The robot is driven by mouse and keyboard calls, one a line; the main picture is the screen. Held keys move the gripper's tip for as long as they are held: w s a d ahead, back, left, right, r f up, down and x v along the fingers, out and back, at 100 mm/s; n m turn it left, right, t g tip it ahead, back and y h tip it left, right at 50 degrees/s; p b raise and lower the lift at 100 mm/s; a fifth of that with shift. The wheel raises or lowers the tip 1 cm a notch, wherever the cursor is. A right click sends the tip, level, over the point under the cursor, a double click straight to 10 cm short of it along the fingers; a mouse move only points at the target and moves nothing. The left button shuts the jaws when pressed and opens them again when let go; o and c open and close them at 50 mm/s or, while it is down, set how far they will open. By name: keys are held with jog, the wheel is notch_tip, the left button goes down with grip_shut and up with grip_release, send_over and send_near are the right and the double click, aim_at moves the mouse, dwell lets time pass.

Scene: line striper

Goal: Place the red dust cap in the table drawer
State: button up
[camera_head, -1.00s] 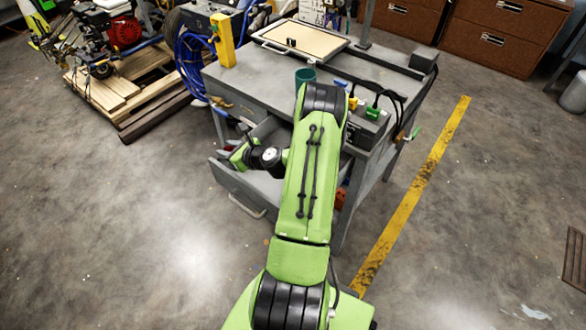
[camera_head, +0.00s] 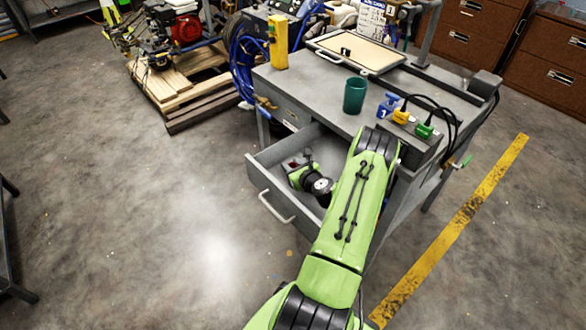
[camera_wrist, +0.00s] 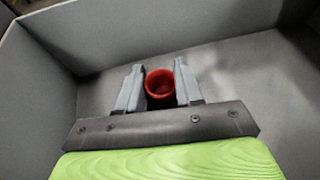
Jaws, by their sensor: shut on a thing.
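The red dust cap (camera_wrist: 160,86) shows in the wrist view as a round, hollow red cup between the two grey fingers. My gripper (camera_wrist: 159,70) is shut on it. The table drawer (camera_head: 262,183) is pulled open at the front left of the grey table, and its walls show around the gripper in the wrist view (camera_wrist: 70,32). In the head view my gripper (camera_head: 296,163) is inside the drawer's outline, with a bit of red at its tip. The cap's underside is hidden, so I cannot tell whether it touches the drawer floor.
The grey table (camera_head: 320,88) carries a green cup (camera_head: 355,95), a power strip with coloured plugs (camera_head: 403,117) and a framed board (camera_head: 357,48). A wooden pallet (camera_head: 176,92) lies at the left back. Floor left of the drawer is clear.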

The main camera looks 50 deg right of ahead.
jog(key=shift+f, duration=0.15)
jog(key=o, duration=1)
jog(key=shift+r, duration=0.35)
jog(key=p+v, duration=0.2)
jog(key=v, duration=1)
jog(key=shift+r, duration=0.1)
